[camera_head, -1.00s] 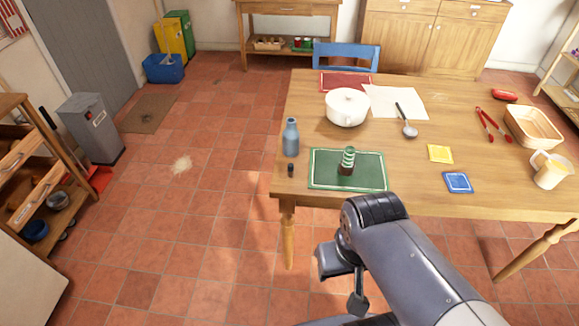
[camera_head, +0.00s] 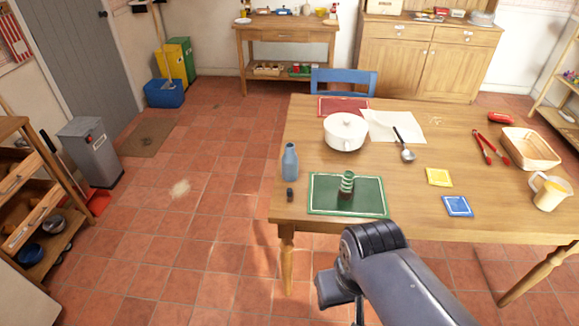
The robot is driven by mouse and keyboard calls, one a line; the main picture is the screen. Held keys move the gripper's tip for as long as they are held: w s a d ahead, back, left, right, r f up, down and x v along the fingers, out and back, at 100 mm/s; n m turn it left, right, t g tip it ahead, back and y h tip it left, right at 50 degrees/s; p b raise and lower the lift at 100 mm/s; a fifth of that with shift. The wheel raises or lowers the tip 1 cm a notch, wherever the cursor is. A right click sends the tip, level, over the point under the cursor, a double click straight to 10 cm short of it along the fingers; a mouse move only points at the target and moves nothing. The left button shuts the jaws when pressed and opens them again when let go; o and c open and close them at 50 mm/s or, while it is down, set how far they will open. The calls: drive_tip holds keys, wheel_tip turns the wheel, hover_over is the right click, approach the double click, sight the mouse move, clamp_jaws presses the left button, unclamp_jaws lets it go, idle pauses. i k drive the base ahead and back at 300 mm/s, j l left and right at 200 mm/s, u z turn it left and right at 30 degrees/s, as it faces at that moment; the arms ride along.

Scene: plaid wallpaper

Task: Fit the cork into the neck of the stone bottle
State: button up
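A blue-grey bottle with a narrow neck (camera_head: 290,161), which looks like the stone bottle, stands upright near the left edge of the wooden table. A small dark piece (camera_head: 290,194) sits just in front of it, apart from it, near the table's corner; it may be the cork, but it is too small to be sure. The bottle's mouth is too small to see into. My arm crosses the lower middle of the picture, in front of the table's near edge. My gripper's fingers cannot be made out in this view.
A green mat (camera_head: 325,199) bears a green-striped object (camera_head: 347,184) right of the small dark piece.

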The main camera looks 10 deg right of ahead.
sight(290, 160)
drive_tip(key=i+j+z, duration=0.25)
drive_tip(key=i+j, duration=0.15)
drive_tip(key=i+j+z, duration=0.3)
drive_tip(key=i+j, duration=0.2)
